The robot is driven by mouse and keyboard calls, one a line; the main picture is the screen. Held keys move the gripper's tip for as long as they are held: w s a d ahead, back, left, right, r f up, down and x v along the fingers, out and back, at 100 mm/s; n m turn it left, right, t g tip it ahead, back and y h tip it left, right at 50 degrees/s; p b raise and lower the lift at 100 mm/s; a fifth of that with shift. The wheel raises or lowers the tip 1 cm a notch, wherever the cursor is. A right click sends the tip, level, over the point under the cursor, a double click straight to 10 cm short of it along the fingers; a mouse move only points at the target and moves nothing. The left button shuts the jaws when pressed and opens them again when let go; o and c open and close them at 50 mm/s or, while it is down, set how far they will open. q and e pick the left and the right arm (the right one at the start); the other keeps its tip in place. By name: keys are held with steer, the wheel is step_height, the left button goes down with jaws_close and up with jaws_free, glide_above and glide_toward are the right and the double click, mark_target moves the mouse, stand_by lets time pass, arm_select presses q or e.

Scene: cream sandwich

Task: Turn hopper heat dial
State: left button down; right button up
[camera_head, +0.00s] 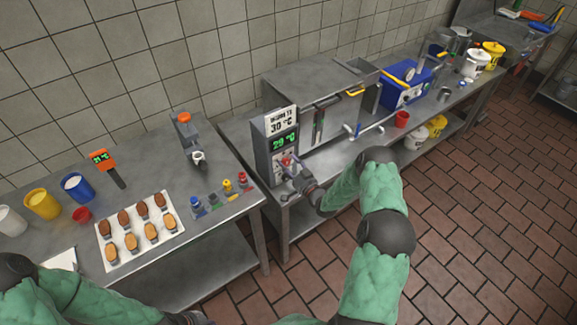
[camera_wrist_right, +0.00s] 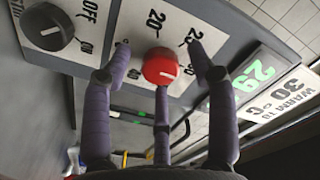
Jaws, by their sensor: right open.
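The red heat dial (camera_wrist_right: 160,67) is on the hopper's control panel, its white pointer line visible in the right wrist view. In the head view the dial (camera_head: 287,160) is small, close to my gripper. My right gripper (camera_wrist_right: 160,72) is open, with its three purple-grey fingers spread around the dial; I cannot tell whether any finger touches it. In the head view the right gripper (camera_head: 292,172) is at the panel front. The green display (camera_head: 284,142) reads about 29 °C, below a sign (camera_head: 281,121) saying warm to 30 °C. My left arm is at the bottom left; its fingers do not show.
A black knob (camera_wrist_right: 48,28) marked OFF is beside the red dial. The hopper machine (camera_head: 315,90) stands on a steel bench, with a blue machine (camera_head: 405,82) further right. A white tray (camera_head: 140,230) of biscuits is on the left table. Tiled floor is clear at right.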

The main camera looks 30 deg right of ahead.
steer(key=shift+w, duration=0.2)
steer(key=shift+c, duration=0.3)
steer(key=c, duration=1.1)
steer(key=shift+f+n+b, duration=0.15)
steer(key=shift+n+b, duration=0.85)
steer(key=shift+b, duration=0.15)
steer(key=n+b, duration=0.4)
steer(key=shift+n, duration=0.3)
steer(key=shift+n+b, duration=2.55)
steer(key=shift+n, duration=0.05)
